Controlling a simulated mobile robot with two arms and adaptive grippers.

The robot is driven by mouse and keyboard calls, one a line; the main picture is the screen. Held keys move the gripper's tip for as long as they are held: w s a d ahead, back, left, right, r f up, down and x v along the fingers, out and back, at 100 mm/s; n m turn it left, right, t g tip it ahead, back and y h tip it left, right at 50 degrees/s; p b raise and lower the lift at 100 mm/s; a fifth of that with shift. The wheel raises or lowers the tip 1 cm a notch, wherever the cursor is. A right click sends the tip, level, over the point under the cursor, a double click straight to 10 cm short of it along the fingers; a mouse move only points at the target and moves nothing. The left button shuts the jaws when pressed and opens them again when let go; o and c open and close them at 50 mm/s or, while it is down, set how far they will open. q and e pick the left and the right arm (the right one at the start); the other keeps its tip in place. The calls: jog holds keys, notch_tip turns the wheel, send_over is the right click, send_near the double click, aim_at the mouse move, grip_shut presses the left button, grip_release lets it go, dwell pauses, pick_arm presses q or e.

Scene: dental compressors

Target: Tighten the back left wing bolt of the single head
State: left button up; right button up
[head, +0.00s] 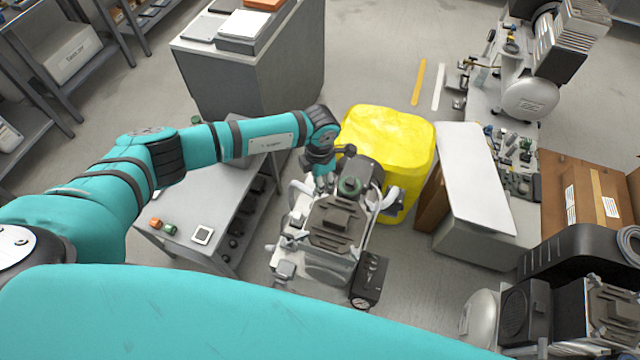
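The single-head compressor (335,225) stands on the floor in the middle of the head view, with a dark ribbed head, white handles and a gauge box at its front right. My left arm reaches in from the left, and my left gripper (325,180) is over the back left part of the compressor head. The gripper hides that corner, so the back left wing bolt does not show. Its fingers are too small and covered to tell whether they are open or shut. My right gripper is out of the picture; a teal arm link of mine crosses the bottom.
A yellow bin (390,140) stands right behind the compressor. A grey workbench (200,205) is close on its left. A table with a white sheet (475,175) and cardboard boxes (590,200) are at the right. Another compressor (600,310) is at the lower right.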

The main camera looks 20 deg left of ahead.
pick_arm(q)
jog(key=shift+f, duration=1.55)
grip_shut()
jog(key=shift+w+f+m+b, duration=0.1)
jog(key=shift+f+m+b, duration=0.1)
jog(key=shift+m+b, duration=0.8)
jog(key=m+b, duration=1.1)
jog(key=b, duration=0.2)
jog(key=shift+r+m+b, duration=0.25)
jog(key=shift+m+b, duration=1.25)
jog(key=shift+m, duration=0.2)
